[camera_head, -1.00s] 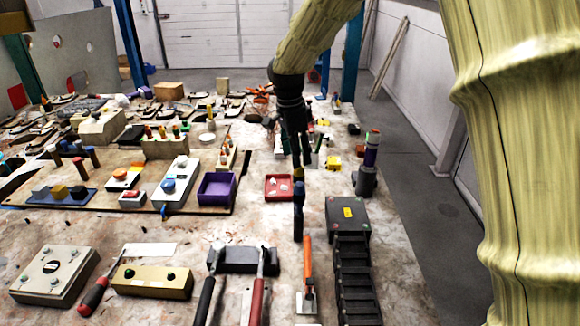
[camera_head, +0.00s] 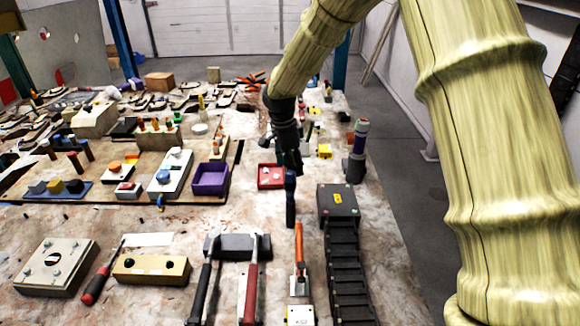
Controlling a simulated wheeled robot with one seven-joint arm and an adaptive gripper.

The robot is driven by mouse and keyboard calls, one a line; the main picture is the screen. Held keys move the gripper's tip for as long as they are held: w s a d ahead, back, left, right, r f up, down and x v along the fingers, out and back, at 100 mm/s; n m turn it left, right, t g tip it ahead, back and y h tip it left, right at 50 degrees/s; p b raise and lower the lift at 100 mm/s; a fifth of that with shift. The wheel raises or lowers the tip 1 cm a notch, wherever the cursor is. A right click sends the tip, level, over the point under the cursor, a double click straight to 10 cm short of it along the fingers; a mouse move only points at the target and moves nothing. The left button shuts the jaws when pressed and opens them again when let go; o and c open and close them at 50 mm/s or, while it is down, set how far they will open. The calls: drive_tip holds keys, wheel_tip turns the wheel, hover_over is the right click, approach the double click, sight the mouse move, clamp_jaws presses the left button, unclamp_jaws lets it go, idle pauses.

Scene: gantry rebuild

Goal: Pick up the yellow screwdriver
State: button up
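My gripper (camera_head: 292,168) is black and points down over the table, right of the red tray (camera_head: 271,184). Its fingertips are small and dark, and I cannot tell whether they are apart. Directly below it in the picture is a long dark blue tool (camera_head: 290,205); its upper end is hidden behind the fingers, and I cannot tell whether they touch. I cannot clearly make out a yellow screwdriver. A small upright yellow item (camera_head: 201,102) stands farther back, too small to identify.
A black box with a ridged strip (camera_head: 341,205) lies right of the gripper. An orange-handled scraper (camera_head: 299,245) and a red-handled tool (camera_head: 251,285) lie nearer. A purple bin (camera_head: 210,180) is to the left.

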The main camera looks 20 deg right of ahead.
drive_tip(key=shift+s+f, duration=0.25)
drive_tip(key=shift+s, duration=0.05)
drive_tip(key=shift+f, duration=0.25)
drive_tip(key=shift+w+d+f, duration=0.1)
drive_tip(key=shift+w+f, duration=0.25)
drive_tip(key=shift+f, duration=0.15)
drive_tip(key=shift+s+r, duration=0.15)
drive_tip(key=shift+s, duration=0.05)
drive_tip(key=shift+c, duration=0.3)
drive_tip(key=c, duration=0.3)
clamp_jaws()
